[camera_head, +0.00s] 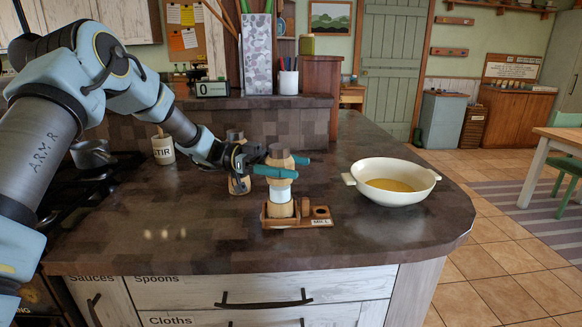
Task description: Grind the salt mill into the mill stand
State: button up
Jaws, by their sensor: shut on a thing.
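The salt mill (280,189), wooden with a pale band around its middle, stands upright over the left part of the mill stand. The mill stand (321,222) is a small wooden holder labelled MILL on the counter, with a round hole in its right part. My gripper (289,167) reaches in from the left, its teal fingers shut around the mill's upper body. The mill's lower end is partly hidden by the stand's wall, so I cannot tell whether it rests on the bottom.
A similar wooden mill (238,182) stands just behind my gripper, to the left. A white two-handled bowl (390,197) with yellow contents is at the right. A STIR crock (163,151) and a stove are at the left. The front counter is clear.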

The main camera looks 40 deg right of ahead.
jog(key=o, duration=1.2)
jog(key=shift+w+a+f+b, duration=0.1)
jog(key=shift+w+a+b, duration=0.15)
jog(key=shift+w, duration=0.25)
jog(key=b+v, duration=0.3)
jog(key=v, duration=0.6)
jog(key=shift+w+a, duration=0.1)
jog(key=shift+w, duration=0.2)
jog(key=shift+s+a, duration=0.1)
